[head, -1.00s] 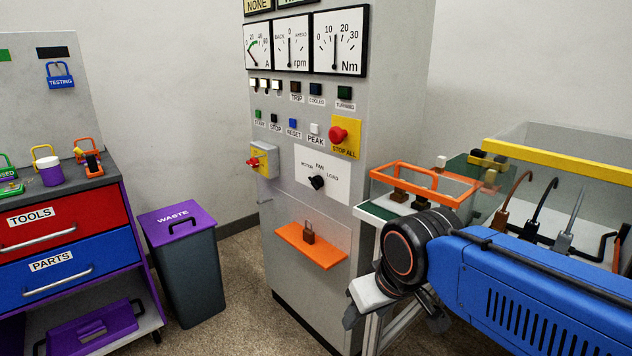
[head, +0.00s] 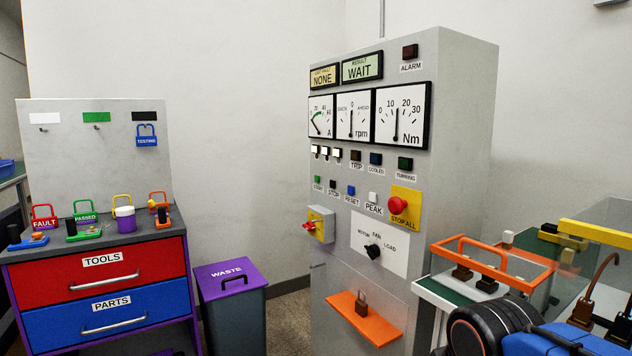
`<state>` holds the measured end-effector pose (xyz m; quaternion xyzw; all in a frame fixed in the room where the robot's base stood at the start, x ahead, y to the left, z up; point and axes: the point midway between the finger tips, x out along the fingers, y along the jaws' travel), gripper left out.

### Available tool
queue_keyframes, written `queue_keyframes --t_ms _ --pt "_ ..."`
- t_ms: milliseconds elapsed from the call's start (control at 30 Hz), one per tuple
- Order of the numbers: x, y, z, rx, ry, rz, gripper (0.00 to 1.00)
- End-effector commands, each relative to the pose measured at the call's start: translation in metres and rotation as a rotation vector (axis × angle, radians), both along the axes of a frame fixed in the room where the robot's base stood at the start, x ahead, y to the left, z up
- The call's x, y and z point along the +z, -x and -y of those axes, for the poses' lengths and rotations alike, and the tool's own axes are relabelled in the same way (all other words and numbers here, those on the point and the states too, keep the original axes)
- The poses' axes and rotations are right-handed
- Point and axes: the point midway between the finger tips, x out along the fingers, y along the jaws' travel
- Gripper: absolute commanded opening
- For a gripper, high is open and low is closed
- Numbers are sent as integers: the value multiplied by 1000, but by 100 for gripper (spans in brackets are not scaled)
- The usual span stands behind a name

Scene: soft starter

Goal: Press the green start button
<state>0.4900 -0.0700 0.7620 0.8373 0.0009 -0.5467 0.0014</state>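Nothing covers the start button. My arm shows at the bottom right, below and right of the cabinet's button row. My gripper is out of the picture.
A big red stop-all button (head: 398,205) on a yellow plate and a red-yellow switch (head: 319,224) sit near the button row. An orange shelf (head: 372,328) with a padlock juts out below. A waste bin (head: 232,310) and tool drawers (head: 100,265) stand left. A bench with an orange frame (head: 520,268) stands right.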

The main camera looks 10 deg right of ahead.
Motion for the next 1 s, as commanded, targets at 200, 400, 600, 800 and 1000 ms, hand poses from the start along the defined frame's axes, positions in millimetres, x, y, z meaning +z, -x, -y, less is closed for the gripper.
queue_keyframes --t_ms 200,400,600,800,1000 --pt "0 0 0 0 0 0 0" --pt "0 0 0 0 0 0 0" --pt "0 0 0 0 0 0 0" --pt "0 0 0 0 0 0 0" --pt "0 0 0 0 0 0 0"
